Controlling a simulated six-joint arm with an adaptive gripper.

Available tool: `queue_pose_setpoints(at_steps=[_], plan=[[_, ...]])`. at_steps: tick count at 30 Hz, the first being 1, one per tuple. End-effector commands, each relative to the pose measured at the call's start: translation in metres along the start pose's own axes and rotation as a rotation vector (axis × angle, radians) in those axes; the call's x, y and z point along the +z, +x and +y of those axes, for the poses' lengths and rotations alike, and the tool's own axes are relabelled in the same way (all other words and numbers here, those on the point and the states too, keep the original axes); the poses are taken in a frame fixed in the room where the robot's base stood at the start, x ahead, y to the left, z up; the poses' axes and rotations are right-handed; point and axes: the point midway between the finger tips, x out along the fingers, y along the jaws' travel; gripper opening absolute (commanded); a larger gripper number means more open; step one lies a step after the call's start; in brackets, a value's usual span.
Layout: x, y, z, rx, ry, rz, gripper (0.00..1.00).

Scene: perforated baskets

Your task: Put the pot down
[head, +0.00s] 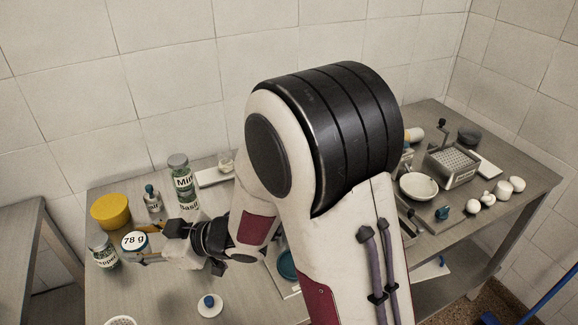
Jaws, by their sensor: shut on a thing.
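A small round pot (134,241) with a white top marked "78 g" and a blue side is at the left end of the table. My gripper (138,255) reaches in from the right and is shut on this pot. The pot looks upright. Its lower part is hidden by the fingers, so I cannot tell whether it touches the table.
A yellow-lidded tub (111,211) stands just behind the pot, and a pepper jar (103,250) close on its left. Mint and basil jars (182,185) stand behind. A white lid with a blue knob (210,305) lies in front. A perforated basket (452,166) is far right.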

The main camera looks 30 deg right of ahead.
Motion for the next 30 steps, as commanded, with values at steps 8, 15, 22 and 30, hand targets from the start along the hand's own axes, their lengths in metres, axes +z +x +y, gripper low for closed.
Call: queue_pose_setpoints(at_steps=[8,15,22,30], plan=[[-0.032,-0.013,0.006,0.002,-0.006,0.005,0.17],[-0.062,-0.025,0.012,0.001,-0.005,0.004,0.17],[-0.082,-0.034,0.015,0.0,-0.003,0.003,0.17],[-0.097,-0.04,0.024,0.006,0.0,0.001,0.17]])
